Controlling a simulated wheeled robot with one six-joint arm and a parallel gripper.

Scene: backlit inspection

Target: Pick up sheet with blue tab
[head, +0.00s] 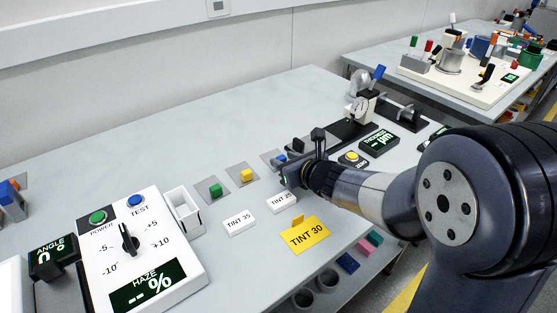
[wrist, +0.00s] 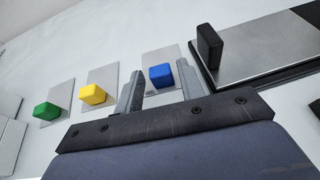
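The sheet with the blue tab is a thin grey plate (wrist: 156,56) lying on the table, with a blue block-shaped tab (wrist: 161,76) on it. In the head view the blue tab (head: 280,159) is partly hidden beside my gripper (head: 287,166). In the wrist view my gripper (wrist: 160,72) is open, with one finger on each side of the blue tab in the picture. No contact shows, and I cannot tell how far the fingertips are from the tab.
Sheets with a yellow tab (head: 247,175) and a green tab (head: 215,190) lie left of the blue one. A dark fixture with a steel top (wrist: 262,50) stands close on the right. White label plates (head: 239,222) and a haze meter (head: 140,255) are nearer the front.

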